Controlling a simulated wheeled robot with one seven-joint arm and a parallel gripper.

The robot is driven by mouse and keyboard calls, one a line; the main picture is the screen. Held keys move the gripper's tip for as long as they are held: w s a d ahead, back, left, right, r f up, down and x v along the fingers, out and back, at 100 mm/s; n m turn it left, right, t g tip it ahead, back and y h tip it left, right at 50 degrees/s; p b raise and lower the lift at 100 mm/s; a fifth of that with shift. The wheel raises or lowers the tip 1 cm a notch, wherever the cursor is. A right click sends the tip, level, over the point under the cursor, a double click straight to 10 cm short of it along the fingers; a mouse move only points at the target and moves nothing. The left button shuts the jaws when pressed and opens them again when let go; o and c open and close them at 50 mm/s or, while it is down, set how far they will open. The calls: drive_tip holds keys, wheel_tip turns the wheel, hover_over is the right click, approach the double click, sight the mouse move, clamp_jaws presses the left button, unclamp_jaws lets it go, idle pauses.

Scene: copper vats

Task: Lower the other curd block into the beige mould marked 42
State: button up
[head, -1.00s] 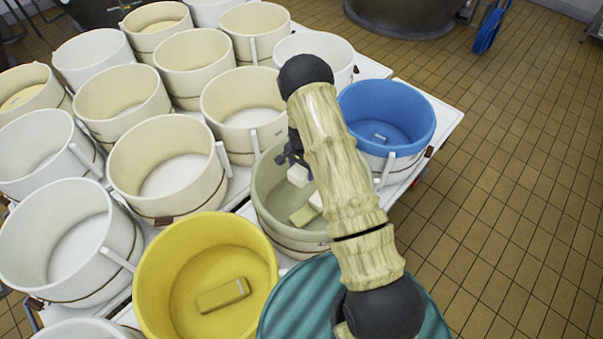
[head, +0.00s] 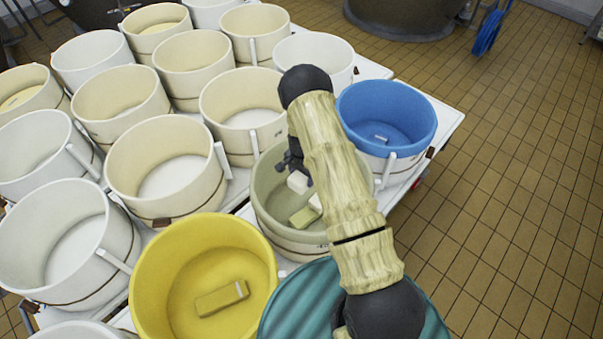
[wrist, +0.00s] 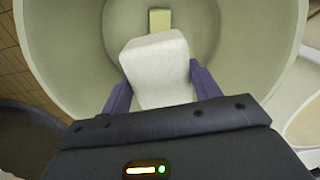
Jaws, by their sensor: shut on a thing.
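My gripper (head: 292,160) is shut on a white curd block (wrist: 158,68), whose sides lie between the purple fingers in the wrist view. The block also shows in the head view (head: 298,182), inside the opening of a greenish-beige round mould (head: 268,215). The block is above the mould's floor. A yellowish block (head: 302,217) lies on that floor, and it shows in the wrist view (wrist: 160,20) beyond the held block. A pale piece beside it is partly hidden by my arm. A small mark on the mould's outer wall is too small to read.
A blue mould (head: 390,110) with a small pale block inside stands to the right. A yellow mould (head: 180,265) holding a block is at front left. Several cream and white moulds (head: 165,150) crowd the table to the left. Tiled floor is open at right.

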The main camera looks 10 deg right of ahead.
drive_tip(key=shift+f+b, duration=9.7)
drive_tip(key=shift+f, duration=2.55)
drive_tip(key=shift+f+b, duration=0.7)
drive_tip(key=shift+f, duration=0.15)
drive_tip(key=o, duration=1.3)
wheel_tip(320, 180, up, 17)
drive_tip(key=b, duration=0.1)
drive_tip(key=shift+r, duration=0.2)
